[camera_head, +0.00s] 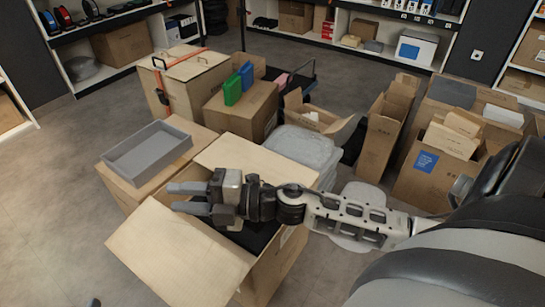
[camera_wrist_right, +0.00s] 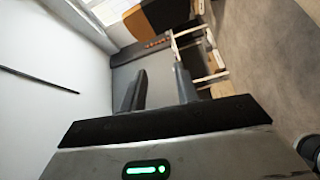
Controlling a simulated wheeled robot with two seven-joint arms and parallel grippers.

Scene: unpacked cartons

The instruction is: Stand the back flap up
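An open carton (camera_head: 270,272) stands at the lower middle of the head view, its dark inside partly covered by my right arm. Its back flap (camera_head: 250,155) extends beyond the opening on the far side; its exact tilt is hard to tell. A wide front-left flap (camera_head: 175,255) is spread outward. My right gripper (camera_head: 172,198) is over the opening, on the near side of the back flap, with its fingers pointing left. The fingers are apart and empty, as the right wrist view (camera_wrist_right: 158,92) also shows.
A grey tray (camera_head: 148,153) sits on a closed carton (camera_head: 120,188) left of the open one. A wrapped grey stack (camera_head: 300,150) stands close behind it at the right. More cartons (camera_head: 385,130) crowd the right side. Floor (camera_head: 50,200) is clear at the left.

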